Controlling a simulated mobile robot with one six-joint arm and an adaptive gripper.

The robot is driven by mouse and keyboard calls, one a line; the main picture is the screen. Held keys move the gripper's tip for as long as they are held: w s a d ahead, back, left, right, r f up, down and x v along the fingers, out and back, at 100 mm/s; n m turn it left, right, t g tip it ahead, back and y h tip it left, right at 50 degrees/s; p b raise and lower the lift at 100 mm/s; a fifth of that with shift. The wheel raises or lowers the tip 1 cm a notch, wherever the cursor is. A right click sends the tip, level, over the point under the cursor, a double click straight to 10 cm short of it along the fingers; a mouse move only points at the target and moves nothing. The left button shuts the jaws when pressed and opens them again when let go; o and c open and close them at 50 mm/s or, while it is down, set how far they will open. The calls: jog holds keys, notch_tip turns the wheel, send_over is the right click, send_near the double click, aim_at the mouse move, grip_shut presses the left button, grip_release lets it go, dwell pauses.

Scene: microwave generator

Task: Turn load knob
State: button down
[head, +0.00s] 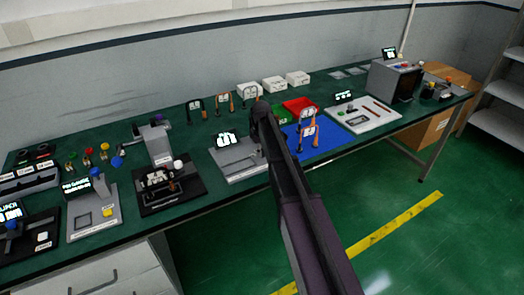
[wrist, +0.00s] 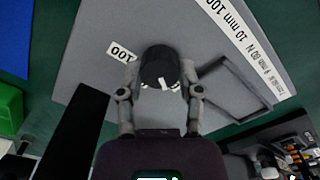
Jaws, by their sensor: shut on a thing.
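The load knob (wrist: 160,63) is a dark round knob with a white mark on its near side, in the middle of the wrist view. It stands on a grey panel (wrist: 97,45), beside a white label reading 100 (wrist: 122,52). My gripper (wrist: 161,80) is shut on the knob, one finger on each side. In the head view, the grey panel (head: 232,168) with a small lit display (head: 226,139) stands mid-bench. My arm hides the knob and the gripper there.
A framed dark rectangle (wrist: 236,88) and a long printed label strip (wrist: 243,45) lie right of the knob. In the head view, a black-based device (head: 170,195) stands left of the panel. A blue mat (head: 318,142) and red bin (head: 298,105) are to the right.

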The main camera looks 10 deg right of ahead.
jog(key=shift+w, duration=0.1)
jog(key=m, duration=0.5)
jog(key=shift+m, duration=0.4)
jog(key=m, duration=0.6)
jog(key=shift+d, duration=0.1)
jog(key=m, duration=0.5)
jog(key=shift+w+m, duration=0.1)
jog(key=shift+m, duration=0.3)
jog(key=m, duration=0.5)
jog(key=shift+m, duration=0.4)
jog(key=shift+c, duration=1.3)
grip_release()
